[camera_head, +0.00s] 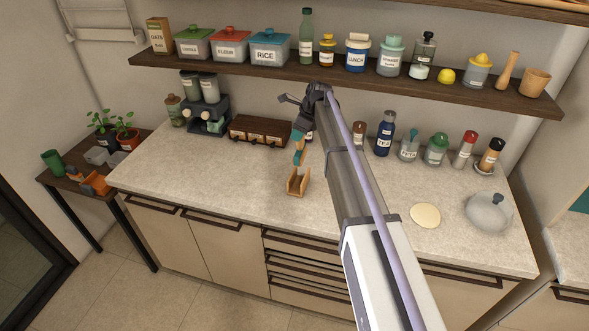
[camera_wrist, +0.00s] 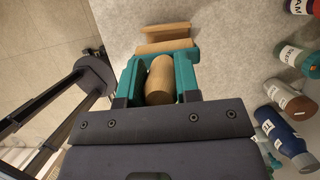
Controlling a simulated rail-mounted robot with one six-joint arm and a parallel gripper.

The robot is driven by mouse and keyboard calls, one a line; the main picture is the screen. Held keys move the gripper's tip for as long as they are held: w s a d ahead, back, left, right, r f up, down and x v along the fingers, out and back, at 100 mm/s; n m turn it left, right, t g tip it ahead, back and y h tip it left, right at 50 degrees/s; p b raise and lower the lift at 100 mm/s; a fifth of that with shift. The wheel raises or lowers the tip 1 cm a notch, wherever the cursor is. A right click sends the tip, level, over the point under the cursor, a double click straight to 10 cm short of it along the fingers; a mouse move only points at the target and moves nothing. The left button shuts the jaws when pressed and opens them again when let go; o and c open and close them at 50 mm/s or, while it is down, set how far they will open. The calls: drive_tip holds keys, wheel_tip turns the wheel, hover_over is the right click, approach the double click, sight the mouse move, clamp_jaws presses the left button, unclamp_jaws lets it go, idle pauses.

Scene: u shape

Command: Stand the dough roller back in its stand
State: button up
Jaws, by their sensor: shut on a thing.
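The dough roller (camera_wrist: 160,82) is a light wooden cylinder, seen nearly end-on in the wrist view. My gripper (camera_wrist: 158,68) is shut on it, with a teal finger on either side. In the head view my gripper (camera_head: 299,147) is over the counter, just behind and above the wooden stand (camera_head: 298,185). The stand is a small tan holder with two raised ends, on the counter near its front edge. In the wrist view the stand (camera_wrist: 166,44) shows beyond the fingers, partly hidden by them. Whether the roller touches the stand cannot be told.
The counter (camera_head: 235,165) is clear around the stand. A wooden drawer box (camera_head: 258,131) and a coffee machine (camera_head: 207,115) are at the back left. A loaded shelf (camera_head: 350,78) runs above.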

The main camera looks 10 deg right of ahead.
sight(297, 151)
wheel_tip(297, 151, down, 4)
drive_tip(key=shift+w+a+f+b, duration=0.15)
drive_tip(key=shift+b, duration=0.85)
drive_tip(key=shift+f+b, duration=2.15)
drive_tip(key=shift+b, duration=0.1)
drive_tip(key=o, duration=1)
drive_tip(key=a+p+v, duration=0.1)
drive_tip(key=p+v, duration=1.1)
drive_tip(key=v, duration=0.1)
drive_tip(key=s+a+n+g+h, duration=0.1)
drive_tip(key=s+n+h, duration=0.1)
drive_tip(key=s+n, duration=1.35)
drive_tip(key=s+a+n+g+h, duration=0.15)
drive_tip(key=s+n, duration=0.65)
drive_tip(key=s, duration=1.4)
drive_tip(key=shift+m+t+h, duration=0.25)
drive_tip(key=shift+t, duration=0.1)
wheel_tip(297, 151, down, 16)
drive_tip(key=b, duration=1.4)
drive_tip(key=shift+w+a+r, duration=0.1)
drive_tip(key=shift+r, duration=0.1)
